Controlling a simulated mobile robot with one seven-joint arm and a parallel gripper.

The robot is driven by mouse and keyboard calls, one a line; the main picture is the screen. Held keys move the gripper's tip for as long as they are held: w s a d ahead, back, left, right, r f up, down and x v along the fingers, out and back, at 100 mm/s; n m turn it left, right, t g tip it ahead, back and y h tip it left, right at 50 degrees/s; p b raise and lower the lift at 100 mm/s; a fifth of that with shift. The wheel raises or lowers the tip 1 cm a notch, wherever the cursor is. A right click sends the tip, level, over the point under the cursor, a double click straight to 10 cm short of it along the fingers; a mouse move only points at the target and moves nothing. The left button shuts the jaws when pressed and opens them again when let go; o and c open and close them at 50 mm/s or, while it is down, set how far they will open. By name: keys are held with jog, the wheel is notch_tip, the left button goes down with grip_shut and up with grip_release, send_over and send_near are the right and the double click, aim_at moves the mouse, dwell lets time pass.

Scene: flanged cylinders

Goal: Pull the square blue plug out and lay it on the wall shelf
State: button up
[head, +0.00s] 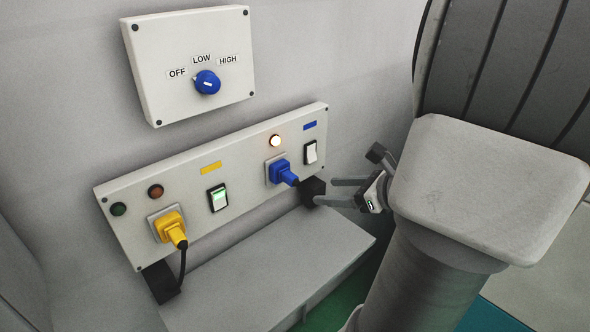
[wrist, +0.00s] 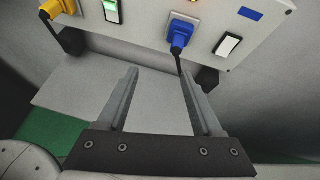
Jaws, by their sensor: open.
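The square blue plug (head: 280,172) sits in its socket on the right half of the wall panel, and its dark cable runs to a black block below. In the wrist view, the blue plug (wrist: 180,33) is ahead of the fingers, slightly right of centre. My gripper (head: 325,191) is open and empty, to the right of the plug and apart from it. In the wrist view, my gripper (wrist: 160,72) has a clear gap between its fingers. The grey wall shelf (head: 275,262) lies bare below the panel; it also shows in the wrist view (wrist: 75,95).
A yellow plug (head: 169,228) with a cable sits at the panel's left. A green-lit switch (head: 218,197), a white switch (head: 310,152) and a lit lamp (head: 275,141) are on the panel. Black blocks (head: 313,188) stick out beneath it. A dial box (head: 190,62) hangs above.

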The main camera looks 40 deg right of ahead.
aim_at(294, 177)
jog(key=w+f+m+b, duration=0.1)
jog(key=w+f, duration=0.1)
jog(key=w, duration=0.3)
jog(key=w+f+b, duration=0.1)
jog(key=w+f, duration=0.1)
jog(key=w, duration=0.3)
jog(key=w+f+m+t+h+b, duration=0.1)
jog(key=w+f, duration=0.1)
jog(key=w, duration=0.3)
jog(key=shift+d+m+b, duration=0.3)
jog(key=shift+d+b, duration=0.1)
jog(key=shift+r, duration=0.1)
grip_shut()
